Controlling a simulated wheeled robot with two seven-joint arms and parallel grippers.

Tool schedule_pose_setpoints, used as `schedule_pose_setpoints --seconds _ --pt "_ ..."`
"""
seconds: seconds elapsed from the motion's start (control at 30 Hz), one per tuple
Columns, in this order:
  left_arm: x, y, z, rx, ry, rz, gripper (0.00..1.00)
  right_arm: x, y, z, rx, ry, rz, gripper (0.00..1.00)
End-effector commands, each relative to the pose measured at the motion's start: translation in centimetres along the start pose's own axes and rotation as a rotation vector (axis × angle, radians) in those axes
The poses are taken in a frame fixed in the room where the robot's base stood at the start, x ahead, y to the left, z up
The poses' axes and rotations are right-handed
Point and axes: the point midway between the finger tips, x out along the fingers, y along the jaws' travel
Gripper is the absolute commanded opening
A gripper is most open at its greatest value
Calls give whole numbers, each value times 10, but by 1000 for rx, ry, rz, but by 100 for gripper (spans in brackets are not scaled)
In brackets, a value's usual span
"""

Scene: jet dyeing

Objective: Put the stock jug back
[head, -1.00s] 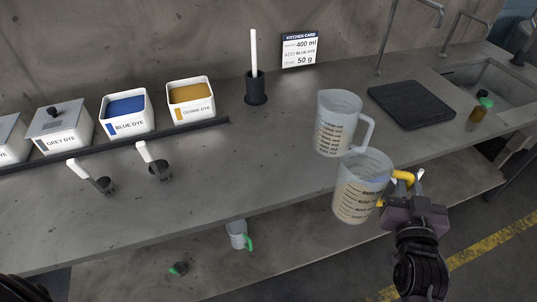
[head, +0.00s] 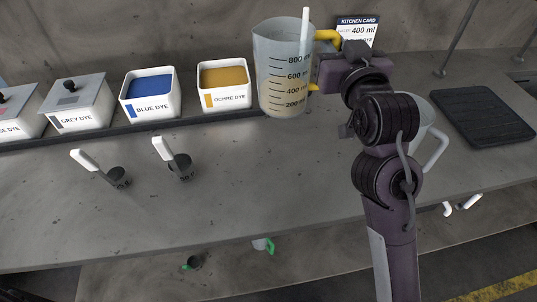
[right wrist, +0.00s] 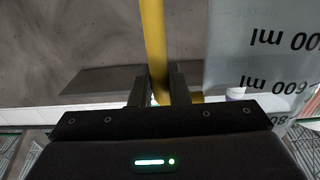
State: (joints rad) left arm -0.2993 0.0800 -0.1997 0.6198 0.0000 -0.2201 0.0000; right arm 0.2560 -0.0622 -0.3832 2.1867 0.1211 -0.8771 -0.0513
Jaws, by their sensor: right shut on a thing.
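A clear measuring jug with a yellow handle (head: 280,75) is upright near the back of the bench, just right of the ochre dye tub. My right gripper (head: 322,65) is shut on its handle. The right wrist view shows the yellow handle (right wrist: 153,40) between the fingers (right wrist: 158,92) and part of the marked jug wall (right wrist: 262,60). Whether the jug's base touches the bench I cannot tell. A second jug, with a white handle (head: 436,150), stands on the bench, mostly hidden behind my right arm. My left gripper is not in view.
Blue (head: 150,108) and ochre (head: 224,98) dye tubs and a lidded grey dye tub (head: 78,112) line the back. Two scoops lie in front. A black mat (head: 485,118) lies right.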

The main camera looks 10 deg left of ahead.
Motion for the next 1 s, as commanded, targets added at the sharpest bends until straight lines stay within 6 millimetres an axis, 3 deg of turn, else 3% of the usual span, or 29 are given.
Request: schedule_pose_setpoints --seconds 0.17,0.6,1.0 --pt "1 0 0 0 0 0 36 1 -2 20 2 -5 -5 0" --pt "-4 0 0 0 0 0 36 0 -2 128 2 -4 -5 0" --pt "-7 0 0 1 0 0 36 0 -2 173 2 -3 -5 0"
